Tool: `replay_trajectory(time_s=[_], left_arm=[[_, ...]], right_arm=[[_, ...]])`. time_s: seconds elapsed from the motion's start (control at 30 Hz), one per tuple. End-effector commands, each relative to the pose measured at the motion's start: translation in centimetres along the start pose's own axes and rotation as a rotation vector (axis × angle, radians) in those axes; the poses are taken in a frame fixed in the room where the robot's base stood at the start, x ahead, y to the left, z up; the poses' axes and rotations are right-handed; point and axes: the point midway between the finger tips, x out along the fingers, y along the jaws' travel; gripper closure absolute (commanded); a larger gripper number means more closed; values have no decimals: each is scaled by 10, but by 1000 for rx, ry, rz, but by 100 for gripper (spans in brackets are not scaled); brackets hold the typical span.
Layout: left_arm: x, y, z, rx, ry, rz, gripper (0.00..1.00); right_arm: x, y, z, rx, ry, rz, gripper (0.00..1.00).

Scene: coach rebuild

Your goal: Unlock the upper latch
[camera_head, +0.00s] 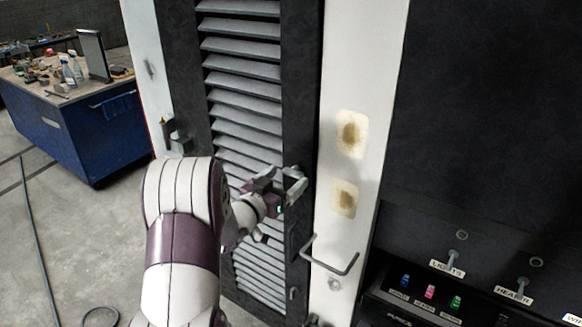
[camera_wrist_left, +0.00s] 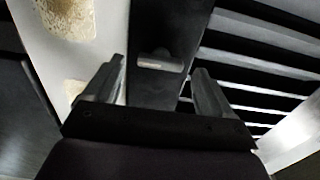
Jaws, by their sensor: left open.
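A louvred door (camera_head: 245,92) with a dark frame fills the middle of the head view. In the left wrist view, a small grey latch (camera_wrist_left: 162,63) sits on the dark frame strip (camera_wrist_left: 150,95). I take it as the upper latch; in the head view my gripper seems to cover it. My left gripper (camera_head: 297,180) is at the door's right frame strip, with its jaws open. In the left wrist view the fingers of this gripper (camera_wrist_left: 161,74) stand apart, one on each side of the latch in the picture. I cannot tell whether they touch it. My right gripper is not in view.
A white post (camera_head: 340,100) with two stained patches stands right of the door. A bent metal handle (camera_head: 330,262) sticks out low on it. A switch panel (camera_head: 432,300) is at lower right. A blue workbench (camera_head: 85,125) stands at far left, with floor between.

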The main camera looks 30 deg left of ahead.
Motion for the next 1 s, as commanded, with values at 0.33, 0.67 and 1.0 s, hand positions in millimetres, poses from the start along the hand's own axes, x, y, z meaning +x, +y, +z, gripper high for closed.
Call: replay_trajectory(time_s=[0.33,0.67,1.0], left_arm=[[28,0,0,1,0,-1,16],[27,0,1,1,0,-1,68],[27,0,4,33,0,-1,72]], right_arm=[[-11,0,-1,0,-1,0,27],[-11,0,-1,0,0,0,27],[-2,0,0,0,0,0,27]])
